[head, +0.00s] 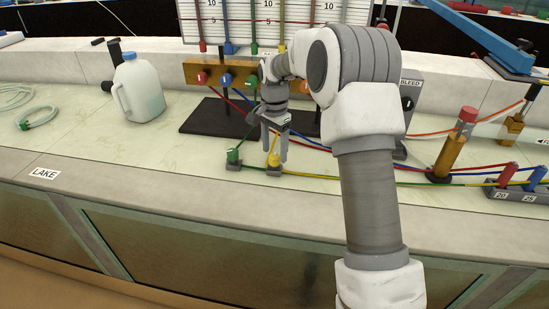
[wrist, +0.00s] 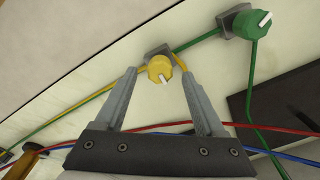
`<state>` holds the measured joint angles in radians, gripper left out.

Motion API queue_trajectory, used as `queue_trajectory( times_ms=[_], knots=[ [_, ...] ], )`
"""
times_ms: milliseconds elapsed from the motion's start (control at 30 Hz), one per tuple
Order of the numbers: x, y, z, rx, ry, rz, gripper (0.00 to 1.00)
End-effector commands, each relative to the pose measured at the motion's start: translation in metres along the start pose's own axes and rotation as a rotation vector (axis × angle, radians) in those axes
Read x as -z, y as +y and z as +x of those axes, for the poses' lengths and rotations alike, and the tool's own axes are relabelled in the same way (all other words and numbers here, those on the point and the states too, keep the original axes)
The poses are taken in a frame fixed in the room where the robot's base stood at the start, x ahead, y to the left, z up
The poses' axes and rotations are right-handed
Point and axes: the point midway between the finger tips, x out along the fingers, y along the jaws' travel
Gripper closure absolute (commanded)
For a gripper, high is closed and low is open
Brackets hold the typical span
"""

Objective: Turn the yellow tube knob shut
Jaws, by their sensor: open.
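The yellow tube knob (head: 274,160) sits on a small grey base on the pale counter, with a yellow tube running from it. In the wrist view the yellow knob (wrist: 160,68) has a white pointer mark on its top. My gripper (head: 274,153) is open and points down at the knob. In the wrist view my gripper's (wrist: 158,75) two fingers reach either side of the knob, with a gap visible around it. I cannot tell whether either finger touches it.
A green knob (wrist: 245,22) stands close beside the yellow one; it also shows in the head view (head: 233,157). Red, blue and green tubes run across nearby. A brass post (head: 447,157) stands to the right, a white jug (head: 139,88) to the left.

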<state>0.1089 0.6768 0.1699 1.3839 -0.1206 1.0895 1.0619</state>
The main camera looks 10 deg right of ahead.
Motion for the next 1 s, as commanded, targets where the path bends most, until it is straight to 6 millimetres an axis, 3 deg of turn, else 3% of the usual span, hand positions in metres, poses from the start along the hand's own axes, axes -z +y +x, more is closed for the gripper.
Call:
queue_trajectory(
  times_ms=[200, 500, 900, 1000],
  knots=[
    [0.0, 0.0, 0.019, 0.0, -0.001, 0.0, 0.28],
    [0.0, 0.0, 0.02, 0.0, -0.001, 0.0, 0.28],
    [0.0, 0.0, 0.02, 0.0, 0.0, 0.0, 1.0],
    [0.0, 0.0, 0.02, 0.0, 0.0, 0.0, 1.0]
  ],
)
